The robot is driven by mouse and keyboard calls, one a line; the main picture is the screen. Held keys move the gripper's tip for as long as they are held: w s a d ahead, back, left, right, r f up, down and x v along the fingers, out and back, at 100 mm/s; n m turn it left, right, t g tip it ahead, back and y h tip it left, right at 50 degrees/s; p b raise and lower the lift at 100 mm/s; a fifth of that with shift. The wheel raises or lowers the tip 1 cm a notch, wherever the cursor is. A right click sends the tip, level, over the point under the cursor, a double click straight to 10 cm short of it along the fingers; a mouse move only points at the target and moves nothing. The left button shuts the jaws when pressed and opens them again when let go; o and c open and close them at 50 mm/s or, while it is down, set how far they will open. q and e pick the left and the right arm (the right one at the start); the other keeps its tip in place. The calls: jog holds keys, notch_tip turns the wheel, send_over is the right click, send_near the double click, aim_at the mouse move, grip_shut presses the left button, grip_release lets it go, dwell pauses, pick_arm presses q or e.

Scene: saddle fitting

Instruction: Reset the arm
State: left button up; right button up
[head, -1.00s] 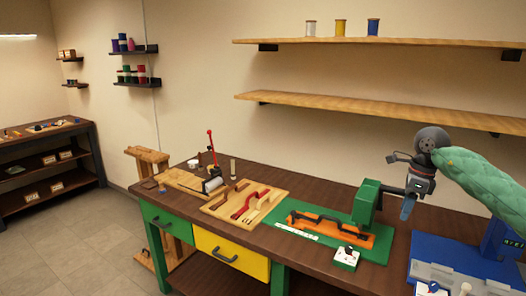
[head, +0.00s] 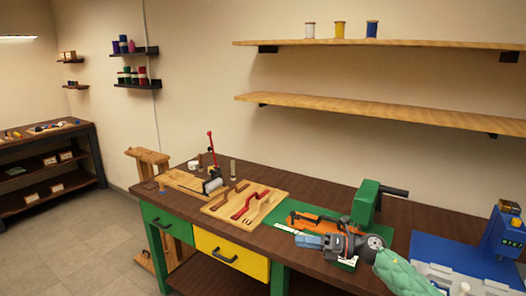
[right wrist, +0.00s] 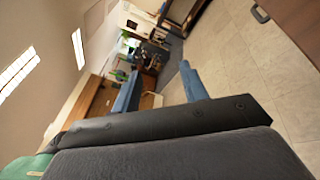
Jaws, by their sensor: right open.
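My right arm, in a green padded sleeve, comes in from the lower right of the head view. My right gripper (head: 309,242) has blue fingers and points left over the front part of the bench, in front of the green machine (head: 364,203). In the right wrist view the two blue fingers of the right gripper (right wrist: 160,90) stand apart with nothing between them, so it is open and empty. The gripper and wrist hide part of the orange piece (head: 310,222) on the green mat. My left gripper is not in view.
A wooden board with red pieces (head: 270,205) and a small press with a red lever (head: 211,160) stand left on the bench (head: 300,190). A blue machine (head: 500,235) stands at the right. Two wall shelves hang above; the upper shelf (head: 400,43) holds three spools.

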jog(key=s+d+f+m+t+h, duration=0.25)
jog(key=f+m+h, duration=0.25)
jog(key=f+m, duration=0.55)
jog(key=s+d+f+m+t+h, duration=0.2)
jog(key=s+f+m+t+h, duration=0.3)
jog(key=f+m, duration=0.6)
jog(key=s+d+f+m+t+h, duration=0.1)
jog(key=d+f+m+t+h, duration=0.2)
jog(key=f+m+h, duration=0.55)
jog(key=s+f+m+g, duration=0.65)
jog(key=s+f, duration=0.85)
jog(key=f, duration=0.3)
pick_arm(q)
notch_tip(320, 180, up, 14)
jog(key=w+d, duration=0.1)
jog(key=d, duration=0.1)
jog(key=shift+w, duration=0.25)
pick_arm(e)
jog(key=s+a+f+m+g+y, duration=0.1)
jog(key=s+f+g, duration=0.2)
jog(key=s, duration=0.7)
jog(key=s+a+f+m+g+y, duration=0.1)
jog(key=s+f, duration=0.4)
jog(key=s, duration=0.5)
jog(key=a+g, duration=0.1)
jog(key=g, duration=0.1)
jog(key=shift+s+a+g, duration=0.2)
jog(key=shift+s+g, duration=0.1)
